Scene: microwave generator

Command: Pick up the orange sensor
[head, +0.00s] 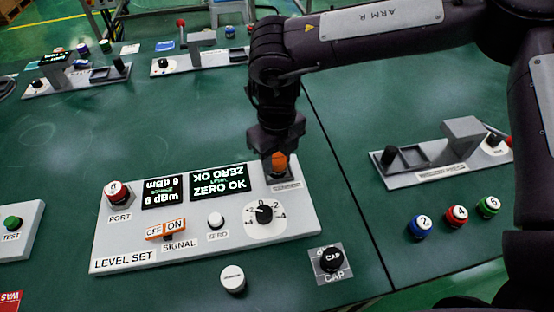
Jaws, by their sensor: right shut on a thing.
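The orange sensor (279,161) is at the back right corner of the white level set panel (130,257), above a dark square holder (283,179). My right gripper (277,150) comes down from above and is shut on the sensor. Its jaws hide the sensor's upper part. I cannot tell whether the sensor still touches the holder. My left gripper is not in view.
A white cylinder (232,279) and a black cap (332,259) lie in front.

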